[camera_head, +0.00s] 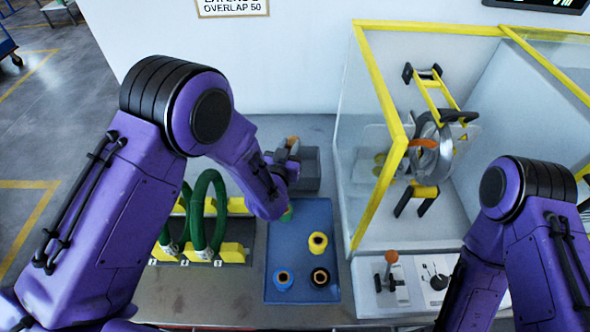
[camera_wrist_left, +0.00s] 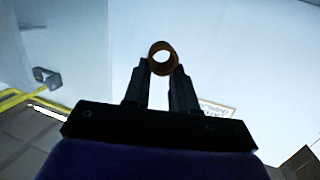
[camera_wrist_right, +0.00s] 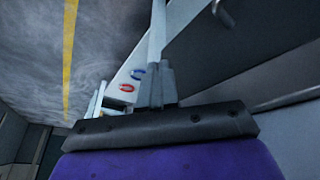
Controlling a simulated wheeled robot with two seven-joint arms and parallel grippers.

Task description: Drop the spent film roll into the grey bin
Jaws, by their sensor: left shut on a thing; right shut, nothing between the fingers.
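The spent film roll is a brown-orange hollow tube. It shows end-on in the left wrist view (camera_wrist_left: 163,70) and as a small brown end in the head view (camera_head: 293,141). My left gripper (camera_head: 291,158) is shut on it, and its two fingers (camera_wrist_left: 163,74) meet the roll at their tips. The grey bin (camera_head: 311,172) stands at the back of the bench, right beside and partly behind my left gripper. In the head view the roll appears above the bin's back part. My right gripper (camera_wrist_right: 157,88) is shut and empty; its fingers are out of the head view.
A blue tray (camera_head: 300,229) holds yellow (camera_head: 318,243), blue (camera_head: 283,280) and black (camera_head: 320,277) film rolls; a green one (camera_head: 287,214) is half hidden by my arm. Green coils (camera_head: 207,215) stand left on yellow holders. A yellow-framed guard (camera_head: 380,193) encloses the wrapping machine at right.

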